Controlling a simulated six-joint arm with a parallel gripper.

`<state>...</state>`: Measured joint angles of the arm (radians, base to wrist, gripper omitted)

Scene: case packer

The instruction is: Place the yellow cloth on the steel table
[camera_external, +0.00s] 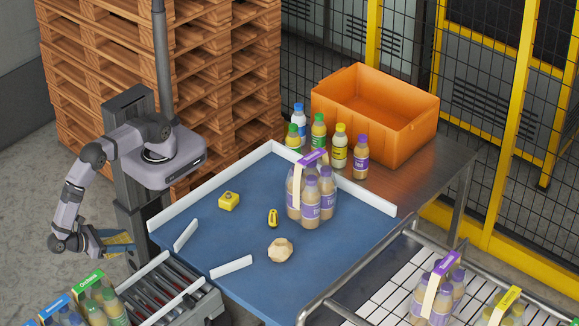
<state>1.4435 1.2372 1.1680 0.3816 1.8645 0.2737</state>
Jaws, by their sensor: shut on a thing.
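My gripper (100,244) is at the lower left, low beside the roller conveyor and well away from the steel table. It is shut on the yellow cloth (120,249), which shows as a small, partly hidden yellow patch at the jaws. The steel table (428,172) is at the right, beyond the blue surface. Its bare brown-grey top shows in front of and beside the orange crate.
An orange crate (398,140) and several bottles (339,148) stand on the steel table. The blue surface (330,240) holds a bottle pack (312,195), a yellow block (228,201), a small yellow tool (272,217) and a crumpled beige lump (281,250). White rails (215,189) edge it.

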